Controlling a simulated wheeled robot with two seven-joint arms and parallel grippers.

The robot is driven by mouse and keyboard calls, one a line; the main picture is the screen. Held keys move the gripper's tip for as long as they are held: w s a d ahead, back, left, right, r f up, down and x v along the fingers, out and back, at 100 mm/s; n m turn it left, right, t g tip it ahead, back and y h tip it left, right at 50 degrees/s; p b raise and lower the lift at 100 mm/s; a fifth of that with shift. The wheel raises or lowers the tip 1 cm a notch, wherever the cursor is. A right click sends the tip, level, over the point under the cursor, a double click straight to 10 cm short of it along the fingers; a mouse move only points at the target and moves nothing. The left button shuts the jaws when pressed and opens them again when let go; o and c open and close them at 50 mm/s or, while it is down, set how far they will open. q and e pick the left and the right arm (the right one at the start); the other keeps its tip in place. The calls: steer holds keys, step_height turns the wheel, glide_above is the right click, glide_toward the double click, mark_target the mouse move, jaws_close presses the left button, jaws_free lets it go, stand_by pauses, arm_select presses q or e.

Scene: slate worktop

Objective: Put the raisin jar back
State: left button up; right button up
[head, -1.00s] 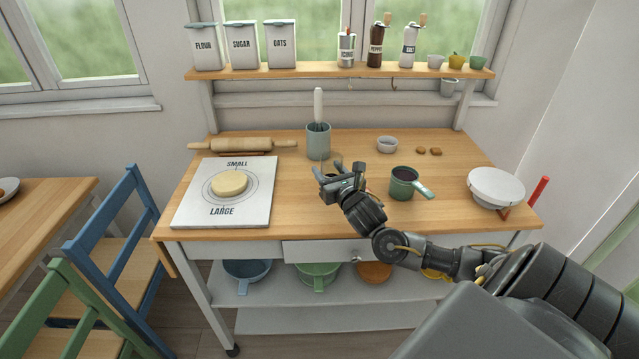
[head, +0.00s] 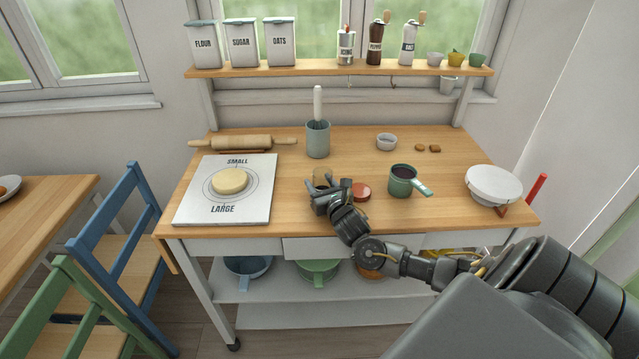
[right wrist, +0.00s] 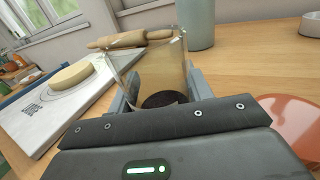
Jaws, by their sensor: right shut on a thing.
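The raisin jar (head: 320,177) is a clear glass jar, mostly hidden behind my right gripper (head: 326,190) in the head view. In the right wrist view the jar (right wrist: 162,65) stands between the two fingers, with a dark layer of raisins (right wrist: 164,98) at its bottom. It has no lid on it. My right gripper is shut on the jar, above the front middle of the worktop; I cannot tell whether the jar touches the wood. A round red lid (head: 361,191) lies just right of the gripper. My left gripper is not in view.
A white pastry board (head: 200,205) with dough (head: 230,181) lies left. A grey crock (head: 318,142) stands behind the jar, a green mug (head: 403,180) to the right. The shelf (head: 340,69) above holds canisters, mills and small pots, with bare room between oats and the first mill.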

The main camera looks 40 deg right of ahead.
steer(key=shift+f, duration=0.2)
steer(key=o, duration=1.2)
steer(key=shift+c, duration=0.2)
steer(key=shift+r, duration=0.2)
steer(key=b+v, duration=0.1)
steer(key=v, duration=0.9)
steer(key=shift+s, duration=0.2)
steer(key=shift+v, duration=0.8)
